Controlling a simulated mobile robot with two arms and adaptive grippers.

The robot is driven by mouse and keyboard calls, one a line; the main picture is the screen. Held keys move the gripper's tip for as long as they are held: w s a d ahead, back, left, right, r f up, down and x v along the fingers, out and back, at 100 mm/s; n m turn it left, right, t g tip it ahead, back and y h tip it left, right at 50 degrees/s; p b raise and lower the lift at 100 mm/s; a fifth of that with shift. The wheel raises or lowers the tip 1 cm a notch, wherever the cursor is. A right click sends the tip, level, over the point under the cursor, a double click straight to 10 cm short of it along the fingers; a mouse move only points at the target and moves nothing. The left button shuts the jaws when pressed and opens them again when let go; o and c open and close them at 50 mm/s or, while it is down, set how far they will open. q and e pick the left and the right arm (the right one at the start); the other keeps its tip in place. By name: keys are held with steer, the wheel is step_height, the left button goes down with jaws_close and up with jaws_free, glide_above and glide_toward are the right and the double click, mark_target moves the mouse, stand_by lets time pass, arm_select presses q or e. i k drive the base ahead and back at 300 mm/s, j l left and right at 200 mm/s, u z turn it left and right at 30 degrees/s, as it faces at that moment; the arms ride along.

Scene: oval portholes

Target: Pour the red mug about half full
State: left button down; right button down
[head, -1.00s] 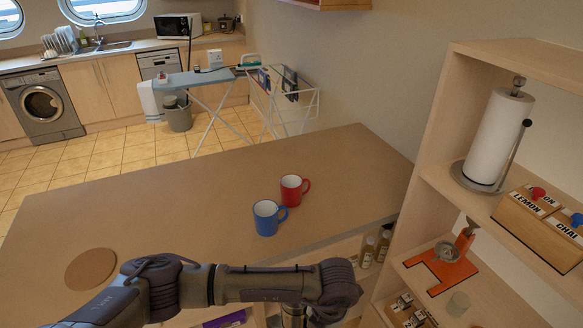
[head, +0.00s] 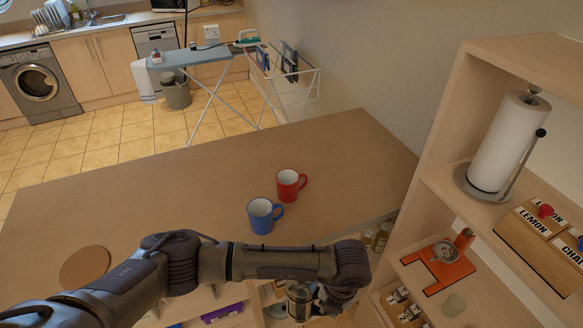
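The red mug (head: 288,186) stands upright on the brown counter (head: 170,195), with its handle to the right and a white inside. No liquid can be made out in it. The blue mug (head: 262,215) stands just in front of it and to its left, handle right. My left gripper (head: 332,302) is low in front of the counter's near edge, below and right of the mugs. It appears shut on a dark glass-and-metal pot (head: 300,300), which is partly hidden by my arm and the gripper. My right gripper is not in view.
A round cork mat (head: 85,267) lies at the counter's left. A shelf unit at the right holds a paper towel roll (head: 505,145), tea boxes (head: 535,235) and an orange stand (head: 440,264). Bottles (head: 381,237) stand below the counter's right end. The counter behind the mugs is clear.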

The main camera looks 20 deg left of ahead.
mark_target(287, 180)
steer(key=i, duration=1.2)
